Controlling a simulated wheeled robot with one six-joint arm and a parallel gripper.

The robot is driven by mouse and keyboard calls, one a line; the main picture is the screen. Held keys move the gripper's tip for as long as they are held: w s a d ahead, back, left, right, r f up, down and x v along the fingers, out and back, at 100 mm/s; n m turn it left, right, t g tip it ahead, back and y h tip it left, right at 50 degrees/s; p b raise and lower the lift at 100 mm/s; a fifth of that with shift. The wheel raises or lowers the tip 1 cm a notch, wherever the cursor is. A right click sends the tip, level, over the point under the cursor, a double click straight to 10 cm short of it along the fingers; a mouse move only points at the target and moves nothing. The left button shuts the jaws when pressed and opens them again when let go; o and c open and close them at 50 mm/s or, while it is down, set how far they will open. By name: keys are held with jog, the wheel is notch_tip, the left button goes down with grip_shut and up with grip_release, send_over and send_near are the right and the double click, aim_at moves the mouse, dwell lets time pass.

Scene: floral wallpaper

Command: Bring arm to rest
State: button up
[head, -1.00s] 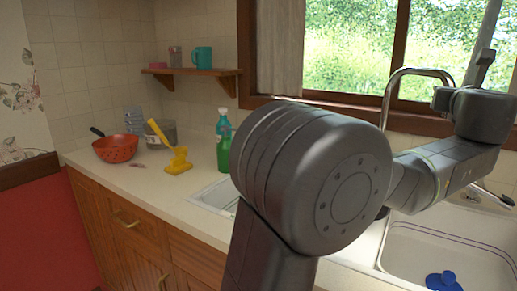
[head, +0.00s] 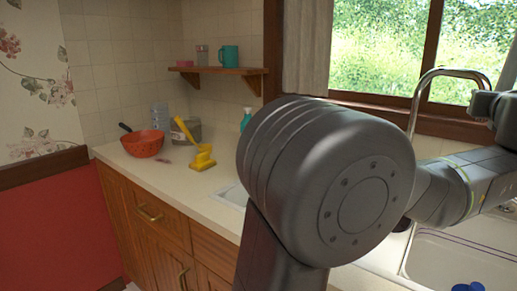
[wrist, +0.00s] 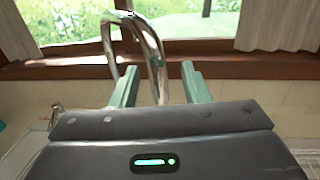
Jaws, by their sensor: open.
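My gripper (wrist: 158,88) shows in the wrist view with its two greenish fingers apart and nothing between them. Beyond the fingers stands the chrome faucet (wrist: 140,40), in front of the window. In the head view my arm crosses the right half of the picture, reaching over the sink, and its end leaves the frame at the right edge. The gripper's fingers are not visible there.
The faucet (head: 414,98) and sink (head: 445,250) lie near my arm. On the counter are a red colander (head: 143,145), a yellow tool (head: 202,158) and a green bottle (head: 246,118) partly hidden by my arm. A shelf (head: 222,71) holds a teal mug (head: 228,54).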

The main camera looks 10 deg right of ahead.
jog(key=v, duration=0.9)
jog(key=x, duration=1.4)
jog(key=shift+p, duration=0.3)
jog(key=shift+w+a+f+b, duration=0.15)
jog(key=shift+a+f+b, duration=0.05)
jog(key=shift+a+b, duration=0.2)
jog(key=shift+a+r+m+g+h, duration=0.2)
jog(key=shift+a+m+g+h, duration=0.2)
jog(key=shift+a+g, duration=0.15)
jog(key=shift+w, duration=0.1)
